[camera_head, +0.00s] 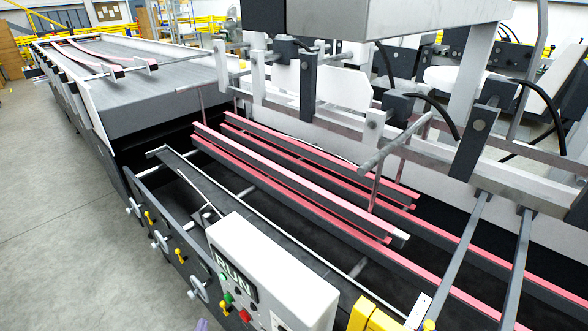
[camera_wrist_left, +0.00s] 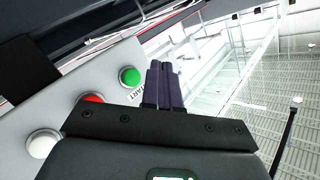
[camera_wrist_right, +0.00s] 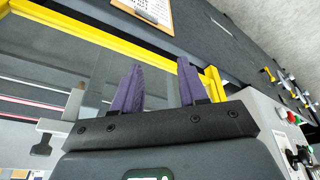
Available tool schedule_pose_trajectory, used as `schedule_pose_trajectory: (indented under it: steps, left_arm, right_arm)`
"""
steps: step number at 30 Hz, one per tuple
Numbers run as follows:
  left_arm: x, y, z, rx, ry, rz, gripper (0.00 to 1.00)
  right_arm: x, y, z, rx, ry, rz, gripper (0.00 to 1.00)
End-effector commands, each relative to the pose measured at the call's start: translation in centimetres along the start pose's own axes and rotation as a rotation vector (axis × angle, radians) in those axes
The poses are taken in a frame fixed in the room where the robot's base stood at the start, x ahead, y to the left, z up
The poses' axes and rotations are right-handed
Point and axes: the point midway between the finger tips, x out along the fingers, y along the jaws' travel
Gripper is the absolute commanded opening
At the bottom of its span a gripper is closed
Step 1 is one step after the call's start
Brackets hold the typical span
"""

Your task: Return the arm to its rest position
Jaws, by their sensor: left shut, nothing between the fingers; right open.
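My left gripper (camera_wrist_left: 162,82) is shut and empty in the left wrist view, its two purple fingers pressed together. It is beside a grey control panel (camera_wrist_left: 62,110) with a green button (camera_wrist_left: 129,76) by a START label, and a red button (camera_wrist_left: 92,99); I cannot tell if it touches the panel. In the head view only a bit of purple finger (camera_head: 202,325) shows at the bottom edge, left of the control box (camera_head: 270,270) with its RUN display (camera_head: 234,275). My right gripper (camera_wrist_right: 157,75) is open and empty in the right wrist view, and out of the head view.
The folder gluer's pink belts (camera_head: 300,185) and side rails fill the middle and right. A yellow frame (camera_wrist_right: 100,35) and a clipboard (camera_wrist_right: 152,8) lie beyond the right gripper. Open grey floor (camera_head: 60,210) is at the left.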

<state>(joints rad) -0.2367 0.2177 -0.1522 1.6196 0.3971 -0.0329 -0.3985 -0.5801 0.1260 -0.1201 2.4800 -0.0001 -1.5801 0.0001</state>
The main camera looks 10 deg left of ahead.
Motion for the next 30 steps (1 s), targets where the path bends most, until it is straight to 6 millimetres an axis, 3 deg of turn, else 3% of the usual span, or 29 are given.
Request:
schedule_pose_trajectory:
  steps: [3,8,15,23,26,29,30]
  left_arm:
    - [-2.4,1.4,1.9,-0.007,-0.036,0.027,0.00]
    - [-6.7,2.8,-0.7,-0.093,-0.078,0.126,0.00]
    - [-13.9,4.7,-4.7,-0.244,-0.342,0.396,0.00]
    - [-21.2,3.9,-7.5,-0.279,-0.639,0.577,0.00]
    - [-23.5,3.4,-7.4,-0.270,-0.752,0.610,0.00]
    - [-25.8,3.5,-6.0,-0.260,-0.902,0.631,0.00]
    - [-26.3,2.7,-6.7,-0.277,-0.932,0.623,0.00]
  right_arm:
    - [0.0,0.0,0.0,0.000,0.000,0.000,0.43]
    - [0.0,0.0,0.0,0.000,0.000,0.000,0.43]
    - [0.0,-0.1,0.0,0.003,0.001,-0.003,0.43]
    - [0.0,-0.2,-0.1,0.008,0.001,-0.007,0.43]
    - [0.0,-0.2,-0.1,0.009,0.001,-0.007,0.43]
    - [0.0,-0.2,-0.1,0.009,0.001,-0.007,0.43]
    - [-1.2,-0.2,-0.4,0.009,-0.001,-0.007,0.43]
